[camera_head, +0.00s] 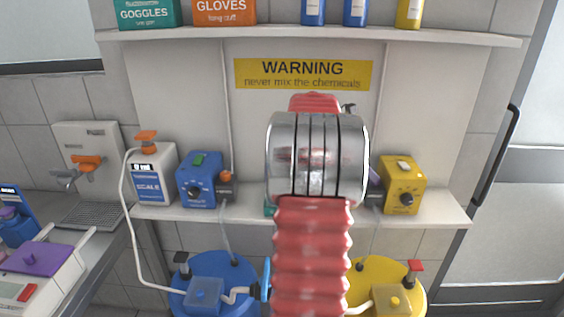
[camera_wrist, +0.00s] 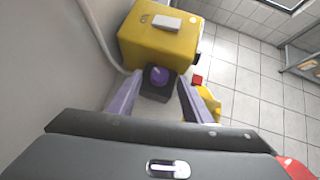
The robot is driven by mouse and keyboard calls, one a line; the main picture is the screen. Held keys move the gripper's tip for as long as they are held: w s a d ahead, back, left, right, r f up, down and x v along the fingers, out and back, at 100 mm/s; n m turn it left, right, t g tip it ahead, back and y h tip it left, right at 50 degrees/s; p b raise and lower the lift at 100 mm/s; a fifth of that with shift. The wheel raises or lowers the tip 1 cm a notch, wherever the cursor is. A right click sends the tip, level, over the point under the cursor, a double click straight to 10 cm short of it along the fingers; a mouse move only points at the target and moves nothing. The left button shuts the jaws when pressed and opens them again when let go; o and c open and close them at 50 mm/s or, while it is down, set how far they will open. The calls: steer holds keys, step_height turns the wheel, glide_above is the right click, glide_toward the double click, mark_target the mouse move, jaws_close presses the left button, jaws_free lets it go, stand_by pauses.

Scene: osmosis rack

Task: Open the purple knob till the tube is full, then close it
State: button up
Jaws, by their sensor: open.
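The purple knob (camera_wrist: 159,77) sits on a dark block below the yellow box (camera_wrist: 162,40) in the wrist view. My gripper (camera_wrist: 160,88) is open, its two purple fingers on either side of the knob. I cannot tell whether they touch it. In the head view a bit of purple shows at the left of the yellow box (camera_head: 404,187); my red arm hides most of that spot and the gripper. A thin tube (camera_head: 375,238) runs down from there towards the yellow drum (camera_head: 405,277). Its fill cannot be made out.
A blue box (camera_head: 199,182) with an orange knob (camera_head: 226,176) stands left on the same shelf, above a blue drum (camera_head: 232,277). The wall is close on the left in the wrist view; open floor lies right.

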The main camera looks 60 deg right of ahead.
steer(key=v, duration=1.1)
steer(key=w+a+m+t, duration=0.1)
steer(key=w+a+t, duration=0.1)
steer(key=w+a, duration=0.3)
steer(key=w+a+t, duration=0.2)
steer(key=w+a, duration=0.3)
steer(key=a, duration=0.5)
steer(key=shift+a+f+m, duration=0.3)
steer(key=shift+f+m, duration=0.05)
steer(key=shift+m, duration=0.05)
steer(key=shift+c, duration=0.2)
steer(key=shift+w+a, duration=0.1)
steer(key=shift+a, duration=0.2)
steer(key=shift+c, duration=1.2)
steer(key=w+a+f+m+t+y, duration=0.1)
steer(key=a+f+m+t+y, duration=0.15)
steer(key=a, duration=1.25)
steer(key=w+a+f+m+t+y, duration=0.15)
steer(key=a+t, duration=0.25)
steer(key=a, duration=1.1)
steer(key=s+a+f+m+t+y, duration=0.1)
steer(key=s+a+f, duration=0.1)
steer(key=a, duration=0.3)
steer(key=s+a+f+m+y, duration=0.1)
steer(key=s+a+f, duration=0.2)
steer(key=a, duration=0.3)
steer(key=shift+a+f+m+t, duration=0.15)
steer(key=shift+m+t, duration=0.15)
steer(key=shift+t, duration=0.05)
